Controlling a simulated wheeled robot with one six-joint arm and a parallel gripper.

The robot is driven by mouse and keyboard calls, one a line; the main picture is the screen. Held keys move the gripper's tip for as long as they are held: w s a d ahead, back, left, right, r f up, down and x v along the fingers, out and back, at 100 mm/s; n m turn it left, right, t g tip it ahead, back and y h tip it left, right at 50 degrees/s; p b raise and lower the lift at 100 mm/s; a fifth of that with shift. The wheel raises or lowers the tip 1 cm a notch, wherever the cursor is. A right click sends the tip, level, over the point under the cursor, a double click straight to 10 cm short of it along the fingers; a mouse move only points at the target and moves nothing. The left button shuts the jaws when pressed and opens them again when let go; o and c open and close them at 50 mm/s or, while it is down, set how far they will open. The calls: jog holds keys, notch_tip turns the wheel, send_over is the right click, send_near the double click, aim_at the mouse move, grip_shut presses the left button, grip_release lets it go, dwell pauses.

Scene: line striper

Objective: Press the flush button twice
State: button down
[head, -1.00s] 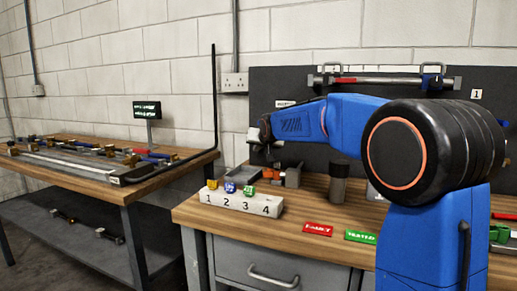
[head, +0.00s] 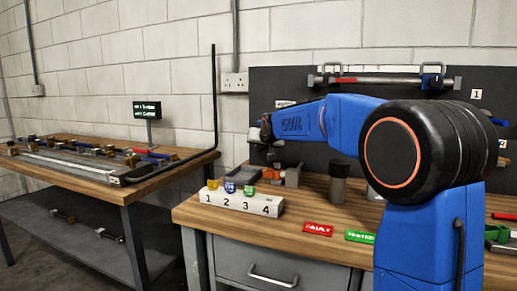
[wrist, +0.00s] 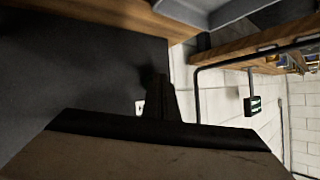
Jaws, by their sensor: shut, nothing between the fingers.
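I cannot make out a flush button for certain in either view. My gripper (head: 259,137) is shut and empty at the end of the blue arm, in front of the dark back panel (head: 300,105) and above the wooden bench (head: 270,232). In the wrist view my gripper (wrist: 155,95) shows dark and sideways, close to a dark surface. A small display (head: 147,110) with green text stands on a post at the left bench; it also shows in the wrist view (wrist: 252,104), where its text is too small to read.
A white block (head: 240,203) numbered 1 to 4 holds yellow, blue and green pieces at 1 to 3. A red tag (head: 318,229) marked FAULT and a green tag (head: 360,236) lie near the front edge. A dark cylinder (head: 339,185) stands behind. The left bench (head: 50,165) holds pipework.

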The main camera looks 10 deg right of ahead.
jog(key=shift+s+a, duration=0.5)
jog(key=shift+s, duration=0.15)
dwell(0.3)
jog(key=shift+s+a, duration=0.75)
jog(key=shift+s, duration=0.3)
jog(key=shift+s+a, duration=0.7)
jog(key=shift+s, duration=0.3)
